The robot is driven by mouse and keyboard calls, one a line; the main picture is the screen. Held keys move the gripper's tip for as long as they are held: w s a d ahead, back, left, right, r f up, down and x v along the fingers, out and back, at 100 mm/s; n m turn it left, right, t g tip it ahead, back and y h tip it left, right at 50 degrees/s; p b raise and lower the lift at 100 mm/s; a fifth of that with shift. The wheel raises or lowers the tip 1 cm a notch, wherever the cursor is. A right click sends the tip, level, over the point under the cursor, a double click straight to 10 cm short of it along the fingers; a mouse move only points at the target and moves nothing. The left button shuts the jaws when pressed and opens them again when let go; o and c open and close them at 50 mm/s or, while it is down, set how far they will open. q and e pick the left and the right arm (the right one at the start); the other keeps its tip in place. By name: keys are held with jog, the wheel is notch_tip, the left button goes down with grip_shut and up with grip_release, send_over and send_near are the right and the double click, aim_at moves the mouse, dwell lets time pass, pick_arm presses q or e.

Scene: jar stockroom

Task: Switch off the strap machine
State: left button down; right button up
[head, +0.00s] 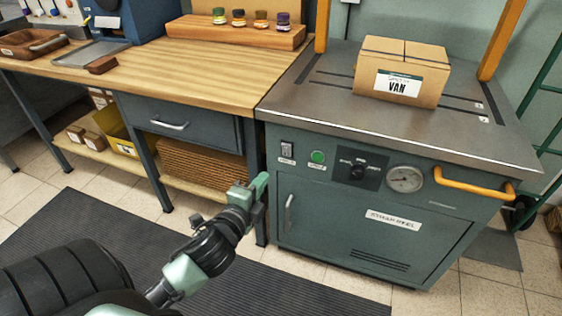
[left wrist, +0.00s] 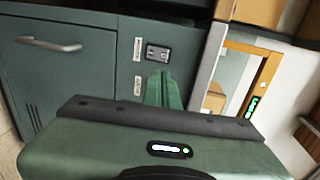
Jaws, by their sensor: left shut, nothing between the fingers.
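The strap machine (head: 350,250) is a grey-green cabinet with a steel top at the right of the head view. My left gripper (head: 262,183) is shut and empty, in front of the machine's left edge, lower in the picture than the switch. In the left wrist view its fingertips (left wrist: 163,78) appear close to the switch (left wrist: 157,53); contact is unclear. The switch's position cannot be told. My right gripper is out of view.
A carton marked VAN (head: 402,72) sits on the machine's top. A yellow handle (head: 474,187) sticks out at its front right. A wooden workbench (head: 180,75) with a drawer (head: 190,124) adjoins on the left. A dark ribbed mat (head: 90,228) covers the floor in front.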

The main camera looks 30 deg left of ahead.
aim_at(285, 146)
pick_arm(q)
jog(key=shift+w, duration=0.15)
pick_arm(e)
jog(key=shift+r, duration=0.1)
pick_arm(q)
jog(key=x, duration=0.4)
jog(key=b+x, duration=0.1)
jog(key=x, duration=0.3)
jog(key=b+x, duration=0.1)
jog(key=x, duration=0.3)
jog(key=shift+w+a+r, duration=0.1)
jog(key=shift+w+r, duration=0.2)
jog(key=shift+w, duration=0.05)
jog(key=shift+w+a+r, duration=0.1)
jog(key=shift+w+r, duration=0.05)
jog(key=shift+w, duration=0.4)
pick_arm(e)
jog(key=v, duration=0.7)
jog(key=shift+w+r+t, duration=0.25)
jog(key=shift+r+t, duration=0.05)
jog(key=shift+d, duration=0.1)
